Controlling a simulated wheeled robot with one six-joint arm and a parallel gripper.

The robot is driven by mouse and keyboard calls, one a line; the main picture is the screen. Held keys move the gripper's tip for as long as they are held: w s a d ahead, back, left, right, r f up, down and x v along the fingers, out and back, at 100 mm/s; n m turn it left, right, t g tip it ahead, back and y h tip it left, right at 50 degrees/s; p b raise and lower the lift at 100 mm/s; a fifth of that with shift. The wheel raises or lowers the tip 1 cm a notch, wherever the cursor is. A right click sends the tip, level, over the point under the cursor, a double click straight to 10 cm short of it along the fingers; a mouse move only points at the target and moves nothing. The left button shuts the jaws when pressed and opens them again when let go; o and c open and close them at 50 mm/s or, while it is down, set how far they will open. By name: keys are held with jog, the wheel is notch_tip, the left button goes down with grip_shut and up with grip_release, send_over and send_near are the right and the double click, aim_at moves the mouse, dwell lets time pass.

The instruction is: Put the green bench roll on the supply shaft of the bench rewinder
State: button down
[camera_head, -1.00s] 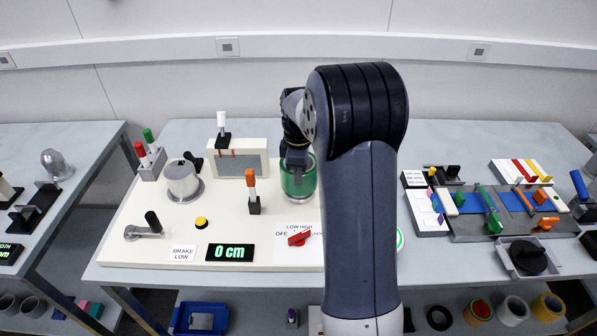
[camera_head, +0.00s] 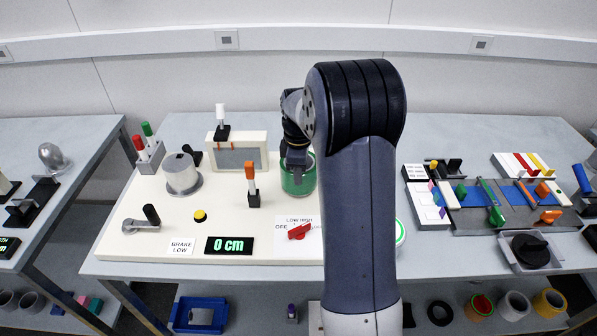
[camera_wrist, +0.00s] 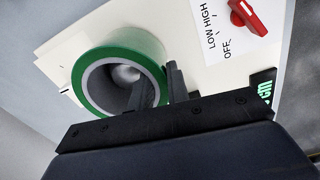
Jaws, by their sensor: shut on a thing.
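The green bench roll (camera_head: 298,180) stands upright at the right side of the cream bench rewinder (camera_head: 130,215), partly behind my arm. In the wrist view the green roll (camera_wrist: 88,100) shows as a green ring with a pale core. My gripper (camera_head: 296,170) is shut on its wall. In the wrist view, one finger of my gripper (camera_wrist: 158,77) is inside the core and the other outside. A grey rounded metal end, seemingly the supply shaft (camera_wrist: 127,73), shows inside the core, so the roll appears around it. How far down the roll sits is hard to tell.
On the rewinder, a silver hub (camera_head: 182,176) stands left, an orange-topped lever (camera_head: 251,180) just left of the roll, and a red switch (camera_head: 299,231) in front. A white-topped lever (camera_head: 221,120) stands behind. Another device (camera_head: 480,210) fills the bench's right side.

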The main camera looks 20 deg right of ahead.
jog(key=c, duration=1.3)
grip_release()
jog(key=shift+f, duration=0.1)
notch_tip(320, 180, up, 11)
jog(key=shift+f+b, duration=0.1)
jog(key=shift+b, duration=0.25)
notch_tip(320, 180, down, 11)
jog(key=shift+r+p, duration=0.1)
jog(key=shift+p, duration=0.3)
jog(key=shift+r, duration=0.45)
